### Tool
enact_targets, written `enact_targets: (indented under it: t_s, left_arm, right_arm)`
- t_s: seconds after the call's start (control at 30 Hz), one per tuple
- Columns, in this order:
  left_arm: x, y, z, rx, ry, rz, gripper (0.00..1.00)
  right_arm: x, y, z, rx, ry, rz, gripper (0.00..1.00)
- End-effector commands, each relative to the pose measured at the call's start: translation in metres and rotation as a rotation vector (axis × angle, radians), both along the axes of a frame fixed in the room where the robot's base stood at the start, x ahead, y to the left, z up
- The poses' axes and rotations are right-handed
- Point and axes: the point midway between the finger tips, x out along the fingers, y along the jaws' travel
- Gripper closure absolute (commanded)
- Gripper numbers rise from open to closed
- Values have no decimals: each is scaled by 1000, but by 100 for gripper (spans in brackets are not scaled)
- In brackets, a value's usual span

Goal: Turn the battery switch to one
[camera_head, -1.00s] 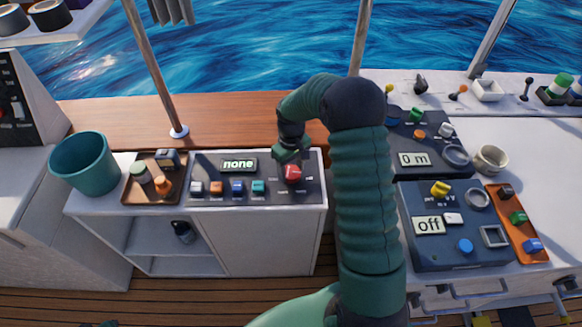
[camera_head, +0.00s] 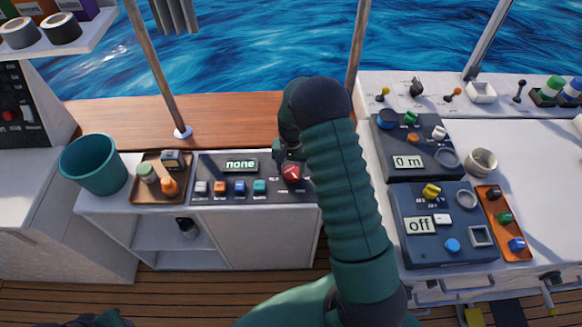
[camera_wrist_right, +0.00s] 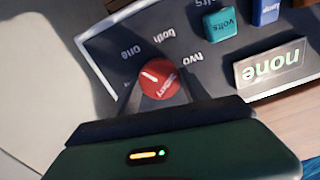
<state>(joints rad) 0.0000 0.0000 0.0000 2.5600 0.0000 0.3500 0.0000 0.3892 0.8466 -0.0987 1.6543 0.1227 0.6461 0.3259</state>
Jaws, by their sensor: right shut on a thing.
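The battery switch is a round red knob (camera_head: 291,174) at the right end of the dark panel (camera_head: 222,198) on the left console; it also shows in the wrist view (camera_wrist_right: 158,77). Its labels "one", "both" and "two" appear upside down there. The knob's white mark points to the upper left in that view; I cannot tell exactly which label it meets. The display (camera_head: 240,165) reads "none". My right gripper (camera_head: 289,158) is over the switch and shut on the knob (camera_wrist_right: 160,86). Its fingers are partly hidden by the hand.
Several coloured buttons (camera_head: 238,187) line the panel left of the switch. A wooden tray (camera_head: 140,196) and a teal bucket (camera_head: 93,165) stand further left. Two other control panels (camera_head: 405,248) lie to the right of my right arm, one display reading "off".

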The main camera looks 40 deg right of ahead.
Motion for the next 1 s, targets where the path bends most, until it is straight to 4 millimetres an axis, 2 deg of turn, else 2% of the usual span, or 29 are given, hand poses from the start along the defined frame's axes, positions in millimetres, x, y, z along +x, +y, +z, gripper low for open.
enact_targets:
  t_s: [0.23,0.7,0.73,0.9,1.0]
  left_arm:
    - [0,0,4,0,0,0,64]
    - [0,0,5,0,0,0,64]
    - [0,0,5,0,0,0,64]
    - [0,0,5,0,0,0,64]
    - [0,0,5,0,0,0,64]
  right_arm:
    - [0,0,0,0,1,-70,87]
    - [0,0,0,1,1,-84,87]
    - [0,0,0,1,1,-84,45]
    - [0,0,0,1,1,-84,25]
    - [0,0,0,0,0,-83,25]
